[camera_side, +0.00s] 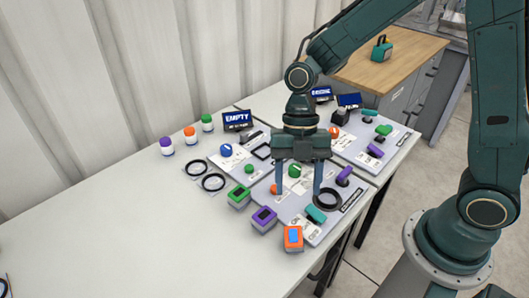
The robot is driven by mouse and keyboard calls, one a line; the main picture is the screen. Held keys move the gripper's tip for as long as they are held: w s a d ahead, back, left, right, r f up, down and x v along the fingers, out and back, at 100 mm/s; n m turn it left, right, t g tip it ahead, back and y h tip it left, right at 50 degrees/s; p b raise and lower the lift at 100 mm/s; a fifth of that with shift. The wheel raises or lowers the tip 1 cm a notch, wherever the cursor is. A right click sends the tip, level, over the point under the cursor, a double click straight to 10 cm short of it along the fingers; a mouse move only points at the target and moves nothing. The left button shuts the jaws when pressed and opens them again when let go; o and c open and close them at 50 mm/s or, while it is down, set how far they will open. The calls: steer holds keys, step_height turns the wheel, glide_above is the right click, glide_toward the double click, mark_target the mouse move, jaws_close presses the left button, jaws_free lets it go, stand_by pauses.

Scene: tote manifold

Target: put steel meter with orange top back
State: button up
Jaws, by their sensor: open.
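A grey, box-shaped meter with an orange top and a blue face (293,238) stands on the white table at the front of a row of similar meters. My gripper (298,193) points down over the grey panel behind this meter. Its two fingers are apart, with nothing seen held between them. A green knob (294,171) shows between the fingers, and an orange knob (274,189) lies by the left finger. A small pale cylinder with an orange cap (190,135) stands farther back on the left.
A green-topped meter (239,196) and a purple-topped meter (264,218) stand beside the orange one. A black ring (327,198) and a teal handle (316,214) sit on the panel near my right finger. An EMPTY sign (237,120) stands behind.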

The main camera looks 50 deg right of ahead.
steer(key=shift+r, duration=0.1)
steer(key=s+d+r+m+t+h, duration=0.1)
steer(key=s+d+r+m+t, duration=0.3)
steer(key=r+m, duration=0.4)
steer(key=s+d+r+m+t+h, duration=0.2)
steer(key=s+d+r+m+t, duration=0.2)
steer(key=m, duration=1.5)
steer(key=s+d+r, duration=0.3)
steer(key=d+r, duration=0.1)
steer(key=shift+d+r+t, duration=0.15)
steer(key=shift+d+t, duration=0.15)
steer(key=shift+t, duration=0.1)
steer(key=shift+o, duration=0.4)
